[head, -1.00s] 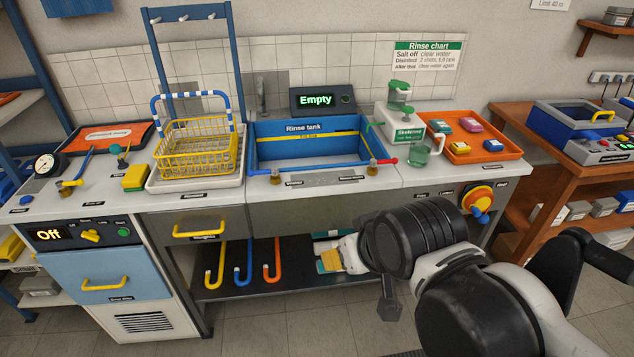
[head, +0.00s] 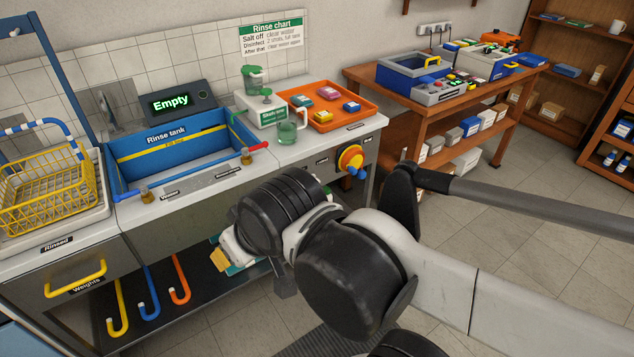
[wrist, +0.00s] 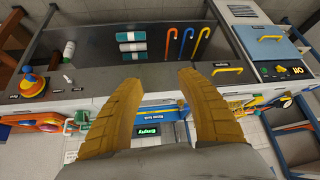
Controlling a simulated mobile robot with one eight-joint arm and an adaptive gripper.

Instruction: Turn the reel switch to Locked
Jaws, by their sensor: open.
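The reel switch (head: 351,158) is a round yellow and orange dial with a blue handle, on the right end of the rinse bench's front panel in the head view. Its blue handle points down and to the right. In the wrist view, which is upside down, the reel switch (wrist: 34,84) is at the far left, well away from my fingers. My gripper (wrist: 160,78) is open and empty, its two tan fingers spread apart. In the head view my gripper (head: 220,260) is low in front of the bench, left of the switch, and mostly hidden by my arm.
A wooden table (head: 447,105) stands beyond the bench. The floor right of the switch is clear.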

